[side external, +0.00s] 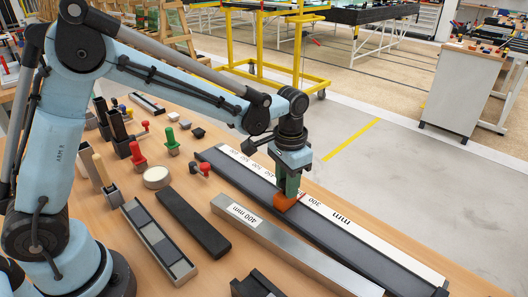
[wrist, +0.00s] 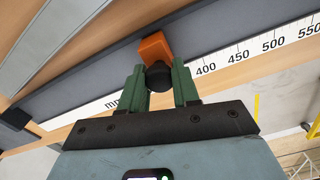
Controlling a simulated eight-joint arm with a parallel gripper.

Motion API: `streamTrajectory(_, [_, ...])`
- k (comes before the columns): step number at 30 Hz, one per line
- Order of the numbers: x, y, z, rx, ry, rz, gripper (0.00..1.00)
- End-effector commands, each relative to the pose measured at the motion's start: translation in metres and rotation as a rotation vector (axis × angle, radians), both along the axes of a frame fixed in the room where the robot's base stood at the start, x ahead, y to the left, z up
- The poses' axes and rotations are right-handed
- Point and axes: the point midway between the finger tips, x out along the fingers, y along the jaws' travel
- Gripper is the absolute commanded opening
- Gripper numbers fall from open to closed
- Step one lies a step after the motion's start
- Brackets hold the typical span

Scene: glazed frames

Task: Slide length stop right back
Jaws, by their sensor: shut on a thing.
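The length stop is an orange block (side external: 284,203) with a black knob. It sits on the dark rail (side external: 372,257), beside a white millimetre scale (side external: 404,258). In the wrist view the orange block (wrist: 154,46) stands at the top centre, with its black knob (wrist: 158,78) between my green fingers. My gripper (side external: 291,188) is shut on the stop from above; it also shows in the wrist view (wrist: 158,72). In the wrist view the scale (wrist: 235,62) reads 400 to 550 right of the stop. The exact reading at the stop is hidden.
A metal bar (side external: 285,243) marked 400 mm lies along the near side of the rail. A black bar (side external: 193,222), a tray of grey blocks (side external: 157,243), a white round disc (side external: 157,178) and red and green knobbed parts stand left. The rail right of the stop looks clear.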

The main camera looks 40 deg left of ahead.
Motion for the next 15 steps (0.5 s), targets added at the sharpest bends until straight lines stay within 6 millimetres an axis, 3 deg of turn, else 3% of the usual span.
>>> streamTrajectory(8, [0.000, 0.052, 0.000, 0.001, 0.001, 0.010, 0.00])
streamTrajectory(15, [-0.001, 0.132, 0.000, 0.001, 0.001, 0.011, 0.00])
